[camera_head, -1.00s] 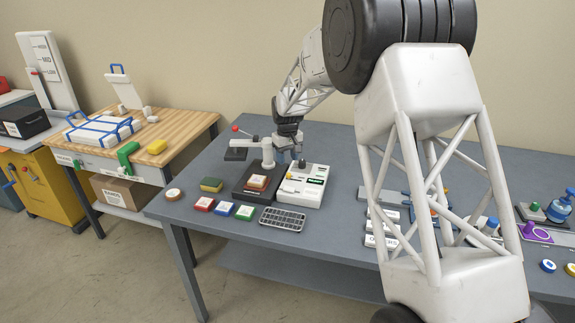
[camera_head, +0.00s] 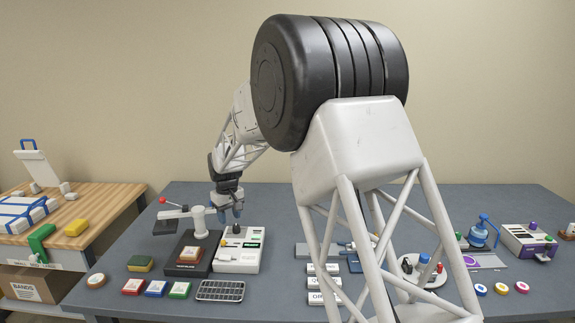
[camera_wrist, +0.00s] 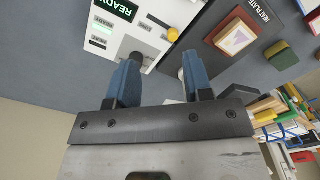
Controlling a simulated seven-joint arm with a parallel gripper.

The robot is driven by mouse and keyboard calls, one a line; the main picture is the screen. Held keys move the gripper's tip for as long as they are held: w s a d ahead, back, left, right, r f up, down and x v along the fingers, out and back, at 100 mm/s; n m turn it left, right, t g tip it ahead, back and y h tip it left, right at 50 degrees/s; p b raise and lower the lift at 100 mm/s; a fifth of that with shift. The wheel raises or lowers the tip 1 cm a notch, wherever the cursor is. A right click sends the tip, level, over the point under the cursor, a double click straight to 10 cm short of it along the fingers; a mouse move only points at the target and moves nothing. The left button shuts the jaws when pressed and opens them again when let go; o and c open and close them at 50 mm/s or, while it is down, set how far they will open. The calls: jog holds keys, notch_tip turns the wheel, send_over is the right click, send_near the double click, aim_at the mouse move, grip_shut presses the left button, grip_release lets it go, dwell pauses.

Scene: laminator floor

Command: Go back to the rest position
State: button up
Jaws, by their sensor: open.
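My gripper (camera_head: 229,214) is open and empty. In the head view it hangs above the back of the white machine (camera_head: 238,252), just right of the grey lever arm on its post (camera_head: 199,220). In the wrist view its two blue fingers (camera_wrist: 158,82) are spread apart, with nothing held between them. Beyond the fingers are the white machine with its READY display (camera_wrist: 120,8), a yellow knob (camera_wrist: 172,34) and a dark round part partly hidden by the left finger.
The dark heat plate (camera_head: 188,258) holds a framed block. My arm hides part of the table.

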jog(key=s+d+r+m, duration=0.1)
jog(key=s+d+r, duration=0.4)
jog(key=s+d, duration=0.25)
jog(key=s+d+r+m+t, duration=0.1)
jog(key=s+d+r+m, duration=0.1)
jog(key=s+d+r, duration=0.55)
jog(key=s+d+r+m, duration=0.1)
jog(key=s+d+r, duration=0.1)
jog(key=s+d, duration=0.6)
jog(key=s+d+f+m, duration=0.1)
jog(key=s+d, duration=0.4)
jog(key=s, duration=0.4)
jog(key=s+d+f+m+t, duration=0.1)
jog(key=s+d+m, duration=0.1)
jog(key=s+d, duration=0.4)
jog(key=s+d+f+m, duration=0.1)
jog(key=s+d, duration=0.5)
jog(key=s, duration=0.8)
jog(key=shift+d+f+m, duration=0.15)
jog(key=shift+m, duration=0.15)
